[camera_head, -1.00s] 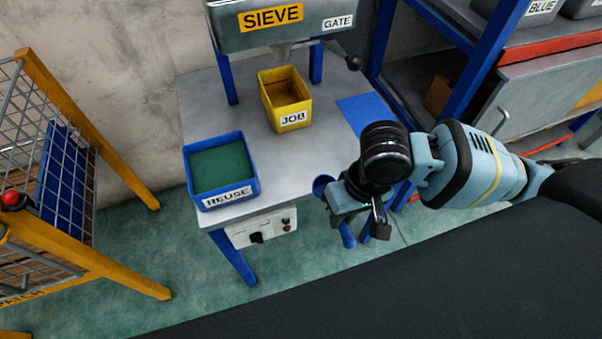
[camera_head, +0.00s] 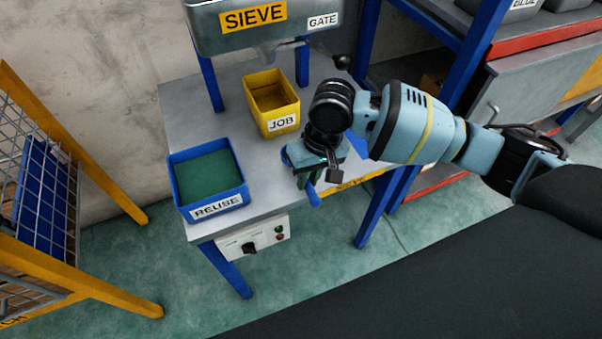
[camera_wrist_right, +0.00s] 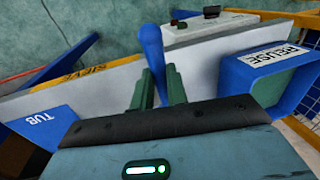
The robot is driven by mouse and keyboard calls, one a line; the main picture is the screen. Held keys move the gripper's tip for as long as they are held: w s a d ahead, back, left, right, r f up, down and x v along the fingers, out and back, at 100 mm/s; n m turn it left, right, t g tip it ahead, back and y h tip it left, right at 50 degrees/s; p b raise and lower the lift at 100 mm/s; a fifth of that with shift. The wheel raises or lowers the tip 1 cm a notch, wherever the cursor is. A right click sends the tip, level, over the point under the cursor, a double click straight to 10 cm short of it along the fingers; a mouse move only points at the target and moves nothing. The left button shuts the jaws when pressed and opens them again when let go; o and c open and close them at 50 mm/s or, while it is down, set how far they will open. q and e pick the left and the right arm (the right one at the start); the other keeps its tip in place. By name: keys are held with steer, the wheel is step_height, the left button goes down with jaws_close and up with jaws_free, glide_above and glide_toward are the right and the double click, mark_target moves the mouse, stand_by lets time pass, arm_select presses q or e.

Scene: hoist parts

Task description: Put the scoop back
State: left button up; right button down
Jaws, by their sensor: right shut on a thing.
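My right gripper (camera_head: 309,180) is at the front edge of the grey table, right of the blue REUSE bin. It is shut on the blue handle of the scoop (camera_head: 314,196). In the right wrist view the handle (camera_wrist_right: 151,42) sticks up between the green fingers (camera_wrist_right: 159,92). A bit of blue shows left of the gripper in the head view; the rest of the scoop is hidden by the gripper. A blue patch marked TUB (camera_wrist_right: 40,127) lies on the table in the wrist view; in the head view my arm mostly covers it. My left gripper is not in view.
The blue REUSE bin (camera_head: 214,207) with green contents stands at the table's front left. The yellow JOB bin (camera_head: 274,123) stands behind, under the SIEVE machine (camera_head: 255,22). A control box (camera_head: 255,240) hangs below the front edge. A blue-framed shelf (camera_head: 473,60) is at the right.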

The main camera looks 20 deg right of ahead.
steer(key=shift+w+f, duration=0.15)
steer(key=shift+w, duration=1.05)
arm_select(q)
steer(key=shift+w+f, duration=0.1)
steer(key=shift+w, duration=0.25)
arm_select(e)
steer(key=shift+w, duration=0.25)
steer(key=shift+w, duration=0.5)
steer(key=x, duration=0.1)
steer(key=b+x, duration=0.1)
steer(key=x, duration=0.1)
steer(key=shift+d+f, duration=0.3)
steer(key=shift+f, duration=0.05)
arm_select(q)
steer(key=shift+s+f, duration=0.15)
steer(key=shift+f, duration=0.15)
arm_select(e)
steer(key=c, duration=1.8)
jaws_free()
steer(key=shift+f, duration=0.15)
steer(key=shift+c, duration=0.2)
steer(key=o, duration=0.5)
steer(key=shift+c, duration=0.2)
